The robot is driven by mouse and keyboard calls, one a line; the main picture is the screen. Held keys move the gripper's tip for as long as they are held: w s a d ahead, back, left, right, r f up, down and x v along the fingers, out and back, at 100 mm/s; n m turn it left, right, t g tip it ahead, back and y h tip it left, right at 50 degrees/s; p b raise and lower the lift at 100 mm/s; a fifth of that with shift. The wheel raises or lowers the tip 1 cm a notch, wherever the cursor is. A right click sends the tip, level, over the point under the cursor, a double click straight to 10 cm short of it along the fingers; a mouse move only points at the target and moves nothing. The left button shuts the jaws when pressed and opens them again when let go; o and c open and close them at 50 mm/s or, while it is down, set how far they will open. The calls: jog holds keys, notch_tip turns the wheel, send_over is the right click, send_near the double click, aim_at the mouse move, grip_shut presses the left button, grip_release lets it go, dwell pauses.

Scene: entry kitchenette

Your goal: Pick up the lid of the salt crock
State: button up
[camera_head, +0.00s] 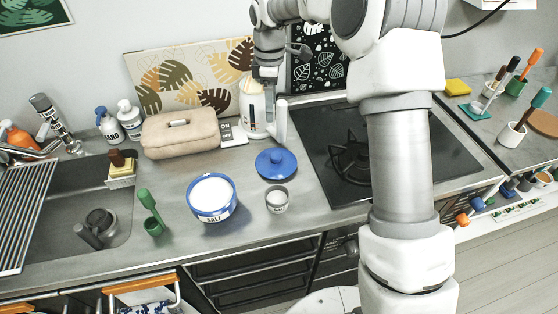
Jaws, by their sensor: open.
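The salt crock (212,200) is a blue bowl marked SALT, uncovered and full of white salt, on the counter left of the hob. A round blue lid (276,163) with a knob on top lies on the counter, behind and to the right of the crock and apart from it. My gripper (268,123) is open and points down behind the lid, close to the back wall. It appears empty. Its left side is hard to tell from a white container there.
A small grey cup (277,200) stands in front of the lid. A green brush (150,213) stands left of the crock. A beige bag (180,133) lies behind, with bottles (130,120) beside it. The black hob (340,150) is to the right, the sink (85,210) to the left.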

send_over(275, 154)
jog(key=f, duration=0.7)
jog(key=a+f, duration=0.1)
jog(key=f, duration=0.3)
jog(key=shift+w+f, duration=0.3)
jog(key=f, duration=0.3)
jog(key=s+d+f, duration=0.1)
jog(key=shift+f+p, duration=0.35)
jog(key=shift+w+f, duration=0.1)
jog(key=shift+f, duration=0.3)
grip_shut()
